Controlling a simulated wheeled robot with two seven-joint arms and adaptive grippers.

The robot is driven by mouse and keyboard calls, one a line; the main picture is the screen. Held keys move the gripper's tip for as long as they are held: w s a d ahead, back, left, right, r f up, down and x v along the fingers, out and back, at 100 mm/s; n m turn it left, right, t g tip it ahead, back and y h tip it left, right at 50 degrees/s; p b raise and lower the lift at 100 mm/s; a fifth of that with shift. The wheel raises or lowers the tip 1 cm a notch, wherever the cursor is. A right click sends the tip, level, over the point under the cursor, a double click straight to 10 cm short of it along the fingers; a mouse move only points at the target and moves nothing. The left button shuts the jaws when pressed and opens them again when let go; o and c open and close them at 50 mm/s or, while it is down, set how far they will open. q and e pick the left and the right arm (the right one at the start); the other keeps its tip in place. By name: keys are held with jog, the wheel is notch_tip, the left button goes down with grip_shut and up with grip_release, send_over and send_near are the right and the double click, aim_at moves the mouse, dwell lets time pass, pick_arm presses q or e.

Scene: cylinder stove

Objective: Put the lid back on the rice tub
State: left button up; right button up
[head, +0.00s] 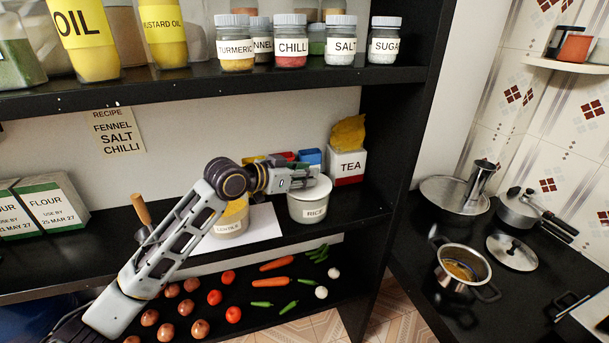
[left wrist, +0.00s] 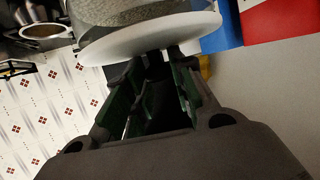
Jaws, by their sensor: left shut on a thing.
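The rice tub (head: 307,208), a round white-labelled container, stands upright on the middle shelf. Its white lid (head: 318,188) lies over the tub's mouth; I cannot tell whether it sits fully flat. My left gripper (head: 298,179) reaches in from the left and is shut on the lid's near edge. In the left wrist view, the lid (left wrist: 150,40) shows as a white disc at the fingertips (left wrist: 152,62), with the clear, grainy tub (left wrist: 145,14) against it. My gripper hides part of the lid in the head view. My right gripper is not in view.
An open lentils tub (head: 230,222) stands left of the rice tub, under my arm. A tea box (head: 346,166) and red and blue boxes stand behind. The upper shelf (head: 200,84) holds labelled jars. A shelf wall (head: 385,150) closes the right side.

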pick_arm(q)
jog(key=shift+f, duration=0.45)
dwell(0.3)
jog(key=o, duration=0.9)
jog(key=shift+r, duration=0.15)
jog(key=shift+r, duration=0.3)
jog(key=shift+s+a+r, duration=0.1)
jog(key=shift+a, duration=0.05)
jog(key=v, duration=1.1)
jog(key=shift+s+a+b, duration=0.2)
jog(key=shift+b, duration=0.15)
jog(key=shift+r, duration=0.1)
